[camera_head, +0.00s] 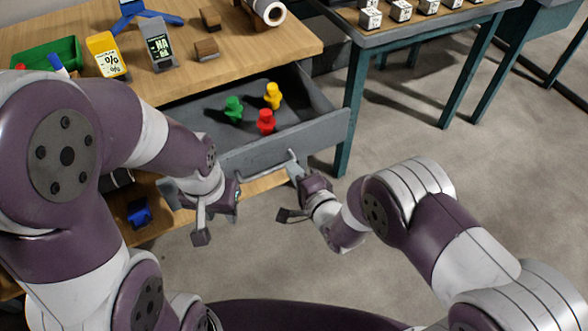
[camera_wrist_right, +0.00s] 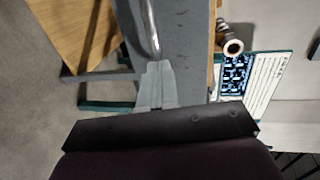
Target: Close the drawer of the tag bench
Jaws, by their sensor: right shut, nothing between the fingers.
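The tag bench (camera_head: 290,40) has a wooden top. Its grey drawer (camera_head: 285,150) is pulled out, with a green, a yellow and a red peg-like piece standing inside. A metal bar handle (camera_head: 258,170) runs along the drawer front, and it also shows in the right wrist view (camera_wrist_right: 150,25). My right gripper (camera_head: 293,170) is shut and empty, its fingertips (camera_wrist_right: 160,66) close to the handle's right end; whether they touch is unclear.
On the bench top are a green tray (camera_head: 48,55), a yellow tag holder (camera_head: 107,57), a grey tag holder (camera_head: 160,45) and wooden blocks. A blue object (camera_head: 138,212) lies on the lower shelf. Another table (camera_head: 400,35) stands at the right. The floor between is clear.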

